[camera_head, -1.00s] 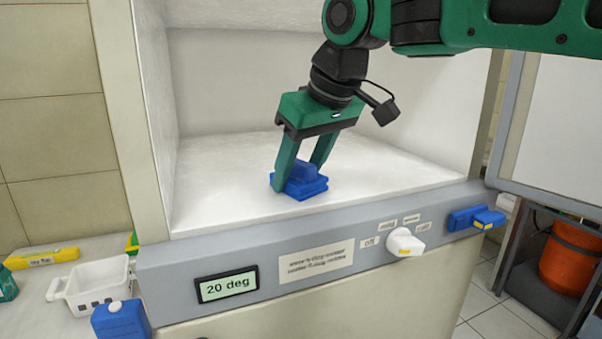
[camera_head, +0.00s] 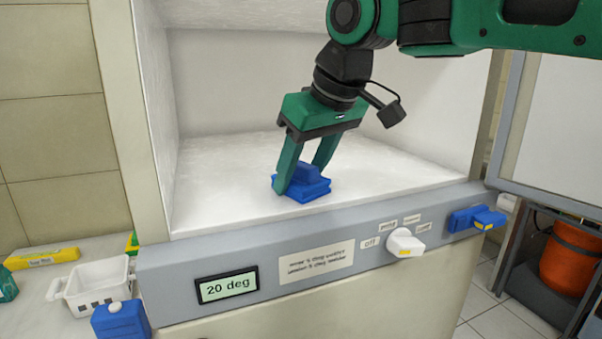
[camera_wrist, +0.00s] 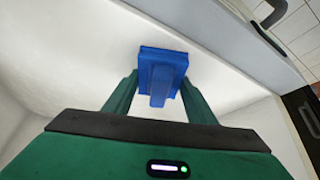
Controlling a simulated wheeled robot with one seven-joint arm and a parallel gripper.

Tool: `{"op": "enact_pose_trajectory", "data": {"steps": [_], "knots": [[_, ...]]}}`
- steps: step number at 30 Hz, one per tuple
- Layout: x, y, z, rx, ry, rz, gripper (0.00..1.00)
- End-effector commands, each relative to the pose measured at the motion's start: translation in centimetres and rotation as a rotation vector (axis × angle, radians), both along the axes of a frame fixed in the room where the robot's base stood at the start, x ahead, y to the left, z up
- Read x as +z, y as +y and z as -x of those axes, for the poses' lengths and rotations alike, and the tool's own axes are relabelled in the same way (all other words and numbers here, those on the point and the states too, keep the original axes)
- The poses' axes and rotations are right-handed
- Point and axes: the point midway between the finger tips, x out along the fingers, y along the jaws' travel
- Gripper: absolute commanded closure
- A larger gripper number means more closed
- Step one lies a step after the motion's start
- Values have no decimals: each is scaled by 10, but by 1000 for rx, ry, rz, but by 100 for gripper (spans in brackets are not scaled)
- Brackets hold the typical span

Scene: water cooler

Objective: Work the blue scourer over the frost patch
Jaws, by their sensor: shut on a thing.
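The blue scourer (camera_head: 311,186) is a block with a raised grip on top. It rests on or just above the white floor of the cooler chamber, near the front edge. My gripper (camera_head: 304,178) reaches down from above, shut on the scourer's raised grip, one finger on each side. In the wrist view the scourer (camera_wrist: 161,72) shows between the two green fingers. The frost patch cannot be told apart clearly; the whole chamber floor (camera_head: 220,190) and walls look whitish and mottled.
The front panel carries a display (camera_head: 227,287) reading 20 deg, a white knob (camera_head: 405,243) and a blue latch (camera_head: 476,219). The door (camera_head: 565,130) stands open at right. An orange bucket (camera_head: 568,258) is at lower right.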

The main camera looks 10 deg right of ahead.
Motion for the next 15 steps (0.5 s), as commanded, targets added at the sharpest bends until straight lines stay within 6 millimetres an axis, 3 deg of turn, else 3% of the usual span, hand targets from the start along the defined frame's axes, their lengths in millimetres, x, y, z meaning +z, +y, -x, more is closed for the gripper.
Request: {"op": "enact_pose_trajectory", "data": {"steps": [15], "knots": [[3,2,-8,-1,-1,-1,75]]}}
